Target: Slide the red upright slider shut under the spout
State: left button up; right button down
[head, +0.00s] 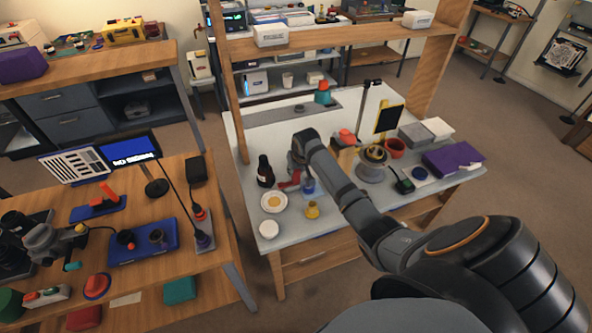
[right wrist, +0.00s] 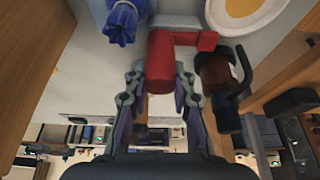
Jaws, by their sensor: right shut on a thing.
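The red upright slider (right wrist: 162,62) shows in the right wrist view as a red cylinder with a red bar running off to the right. My right gripper (right wrist: 161,84) is shut on the cylinder, one finger on each side. In the head view the red slider (head: 288,184) shows beside my right gripper (head: 298,168), left of a blue bottle. My arm and gripper hide part of this spot, and I cannot make out the spout or how far the slider is from it. My left gripper is not in view.
A dark bottle (head: 265,171) stands close left of the slider. The blue bottle (head: 308,186), a yellow flask (head: 312,211) and a plate (head: 273,202) with a yellow middle stand near. A red pot (head: 395,148) and a purple box (head: 453,161) are farther right.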

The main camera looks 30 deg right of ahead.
aim_at(285, 184)
jog(key=a, duration=0.2)
jog(key=a+p, duration=0.1)
jog(key=shift+w+a+r, duration=0.1)
jog(key=shift+w+a, duration=0.25)
jog(key=shift+w, duration=0.05)
jog(key=shift+w+a, duration=0.1)
jog(key=shift+a, duration=0.2)
jog(key=c, duration=1.5)
grip_release()
jog(key=o, duration=0.4)
jog(key=shift+w+a, duration=0.1)
jog(key=shift+a, duration=0.05)
